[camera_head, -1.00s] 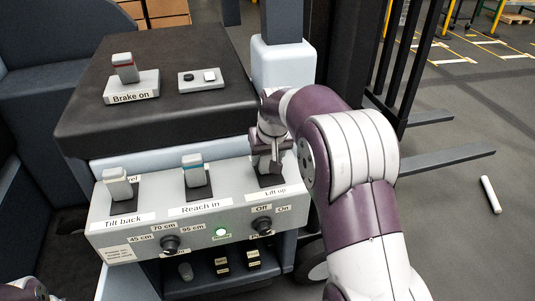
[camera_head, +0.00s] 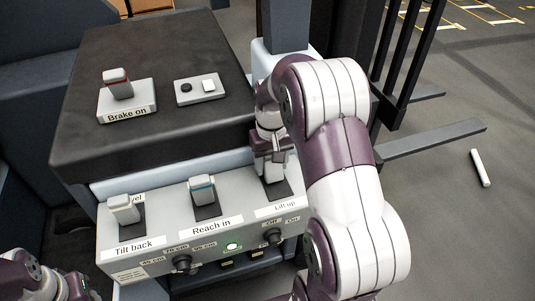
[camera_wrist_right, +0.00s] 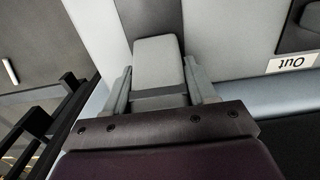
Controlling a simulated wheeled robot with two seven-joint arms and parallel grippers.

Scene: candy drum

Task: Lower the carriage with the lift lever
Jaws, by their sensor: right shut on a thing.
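The lift lever (camera_wrist_right: 158,62) is a grey block-shaped handle between the two fingers of my right gripper (camera_wrist_right: 159,88) in the right wrist view. In the head view, my right gripper (camera_head: 272,158) is at the lever at the right end of the panel, above the label "Lift up" (camera_head: 285,205), and hides most of the handle. The dark forks (camera_head: 435,138) of the carriage stick out at the right, near the floor; the carriage itself is mostly hidden behind my right arm. My left gripper (camera_head: 75,287) is at the bottom left corner, partly cut off; its fingers are unclear.
The control panel (camera_head: 160,250) also carries the "Tilt back" lever (camera_head: 124,208) and the "Reach in" lever (camera_head: 202,190). The brake lever (camera_head: 118,85) stands on the black top. A white stick (camera_head: 480,168) lies on the floor.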

